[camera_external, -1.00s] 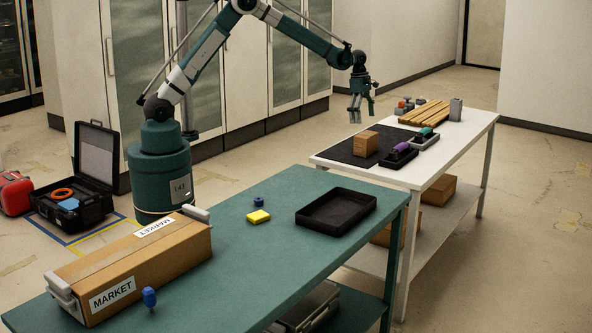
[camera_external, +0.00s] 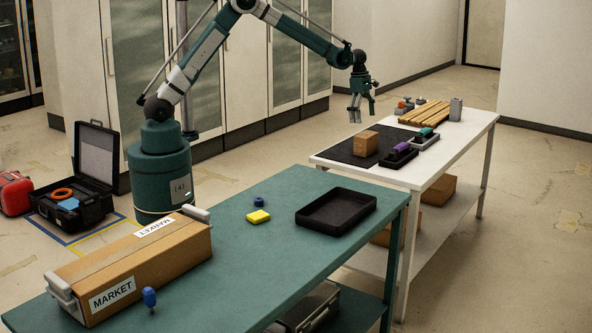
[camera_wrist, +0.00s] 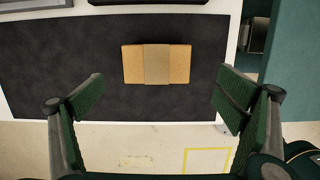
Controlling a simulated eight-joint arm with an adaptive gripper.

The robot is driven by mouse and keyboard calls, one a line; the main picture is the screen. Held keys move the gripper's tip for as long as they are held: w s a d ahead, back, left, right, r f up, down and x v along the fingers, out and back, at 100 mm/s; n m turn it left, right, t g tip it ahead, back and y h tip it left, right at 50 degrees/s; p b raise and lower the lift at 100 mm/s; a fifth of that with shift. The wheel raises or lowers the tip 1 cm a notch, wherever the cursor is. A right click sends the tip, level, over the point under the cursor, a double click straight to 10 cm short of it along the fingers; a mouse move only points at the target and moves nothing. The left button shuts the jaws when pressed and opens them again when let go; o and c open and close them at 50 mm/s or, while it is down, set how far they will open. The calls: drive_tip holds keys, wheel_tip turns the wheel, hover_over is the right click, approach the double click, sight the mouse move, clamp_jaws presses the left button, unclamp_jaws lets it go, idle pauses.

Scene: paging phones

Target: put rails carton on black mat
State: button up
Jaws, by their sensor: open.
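A small brown carton (camera_external: 364,143) sits on the black mat (camera_external: 338,151) on the white table; no label on it is readable. In the wrist view the carton (camera_wrist: 132,64) shows from above with a paler band across its middle, and the mat (camera_wrist: 60,75) extends on all sides of it. My gripper (camera_external: 355,118) hangs above the table's back edge, fingers down, apart from the carton. In the wrist view my gripper (camera_wrist: 160,100) is open and empty, its fingers wide apart at left and right, with the carton ahead between and beyond them.
Small dark trays (camera_external: 399,157) with purple and teal items stand right of the carton. Wooden slats (camera_external: 424,112) and a grey block (camera_external: 456,109) lie farther back.

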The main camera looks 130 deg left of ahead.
drive_tip(key=w+d+r+m, duration=0.4)
drive_tip(key=d+r, duration=0.3)
drive_tip(key=d, duration=0.4)
drive_tip(key=w+d+r+m, duration=0.4)
drive_tip(key=d+r, duration=0.3)
drive_tip(key=d, duration=0.4)
drive_tip(key=d+r+m+t+y, duration=0.1)
drive_tip(key=d+r+m, duration=0.3)
drive_tip(key=d, duration=0.7)
drive_tip(key=d+r+m+t, duration=0.1)
drive_tip(key=d+r+m, duration=0.3)
drive_tip(key=d, duration=0.8)
drive_tip(key=s+d+r+m+t, duration=0.1)
drive_tip(key=s+d+m, duration=0.4)
drive_tip(key=d, duration=0.5)
drive_tip(key=s+d+r+m, duration=0.1)
drive_tip(key=s+d+m, duration=0.35)
drive_tip(key=d, duration=0.55)
drive_tip(key=s+d+f+m+t, duration=0.1)
drive_tip(key=s+d+f+m, duration=0.1)
drive_tip(key=s+d+m, duration=0.3)
drive_tip(key=s+d+f+m+t+h, duration=0.1)
drive_tip(key=s+d+f+m, duration=0.2)
drive_tip(key=s+d+m, duration=0.2)
drive_tip(key=s+d, duration=0.3)
drive_tip(key=d, duration=0.2)
drive_tip(key=shift+s+d, duration=0.15)
drive_tip(key=shift+s, duration=0.25)
